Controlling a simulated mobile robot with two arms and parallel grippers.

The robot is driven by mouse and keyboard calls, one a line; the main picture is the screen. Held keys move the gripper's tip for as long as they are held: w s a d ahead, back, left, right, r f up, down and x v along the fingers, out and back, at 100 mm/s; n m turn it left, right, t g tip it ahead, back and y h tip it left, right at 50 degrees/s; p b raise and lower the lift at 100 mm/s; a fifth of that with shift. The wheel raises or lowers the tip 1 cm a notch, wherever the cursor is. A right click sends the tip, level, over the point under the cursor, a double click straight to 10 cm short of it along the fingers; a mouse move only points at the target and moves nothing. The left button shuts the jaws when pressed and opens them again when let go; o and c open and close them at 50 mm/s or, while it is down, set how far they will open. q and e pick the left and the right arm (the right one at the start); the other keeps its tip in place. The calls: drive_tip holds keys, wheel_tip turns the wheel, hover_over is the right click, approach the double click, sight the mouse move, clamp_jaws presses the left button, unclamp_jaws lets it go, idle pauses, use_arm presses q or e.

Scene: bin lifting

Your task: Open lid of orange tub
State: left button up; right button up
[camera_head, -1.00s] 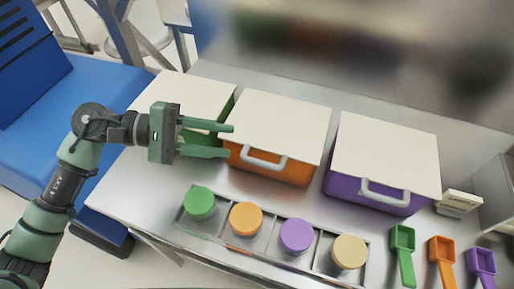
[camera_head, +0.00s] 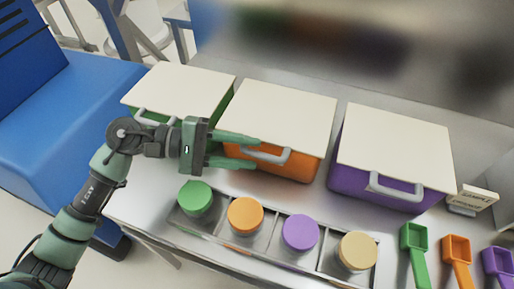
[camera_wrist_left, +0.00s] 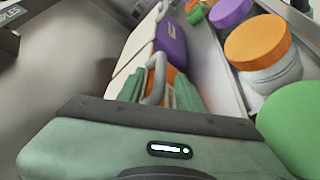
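The orange tub (camera_head: 299,169) has a flat cream lid (camera_head: 283,112), which lies shut on top. Its grey handle (camera_head: 280,157) is on the front side. My left gripper (camera_head: 257,152) is at the left part of that handle with its fingers spread, one above and one below. In the left wrist view the handle (camera_wrist_left: 157,80) shows between the two fingers (camera_wrist_left: 158,92); contact cannot be told. The left end of the handle is partly hidden by the fingers in the head view. My right gripper is not in view.
A green tub (camera_head: 188,108) stands left and a purple tub (camera_head: 360,188) right, both lidded. In front is a metal rack (camera_head: 269,246) with several colour-lidded jars. Scoops, including a green scoop (camera_head: 414,240), lie at the right. A small sign (camera_head: 472,198) stands behind them.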

use_arm(q)
drive_tip(key=shift+p+x, duration=0.3)
drive_tip(key=shift+x, duration=1.05)
clamp_jaws()
idle(0.4)
